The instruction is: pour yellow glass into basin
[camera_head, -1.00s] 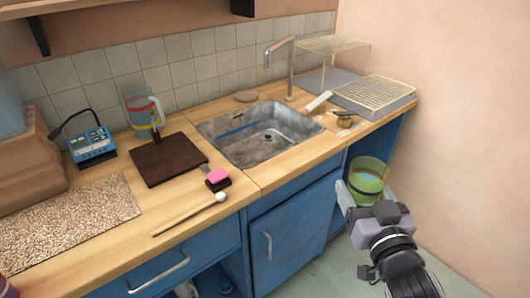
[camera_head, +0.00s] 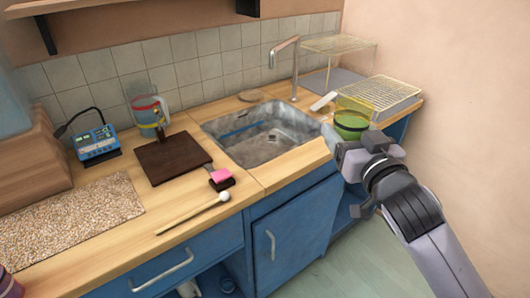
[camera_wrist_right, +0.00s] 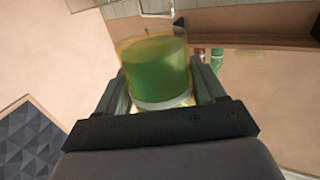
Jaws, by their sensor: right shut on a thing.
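The yellow see-through glass (camera_head: 352,118) is at the right end of the counter in the head view, with green-looking liquid in its lower part. It looks roughly upright. My right gripper (camera_head: 347,143) is shut on it. The right wrist view shows the glass (camera_wrist_right: 155,68) between the two fingers of my right gripper (camera_wrist_right: 162,88). The grey metal basin (camera_head: 268,150) is sunk in the wooden counter, to the left of the glass. The glass is beside the basin, not over it. My left gripper is not in view.
A tap (camera_head: 285,46) rises behind the basin. A wire rack (camera_head: 385,93) stands at the back right. A dark board (camera_head: 172,158), a jug (camera_head: 147,112), a pink sponge (camera_head: 221,175) and a white-tipped stick (camera_head: 195,213) lie left of the basin.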

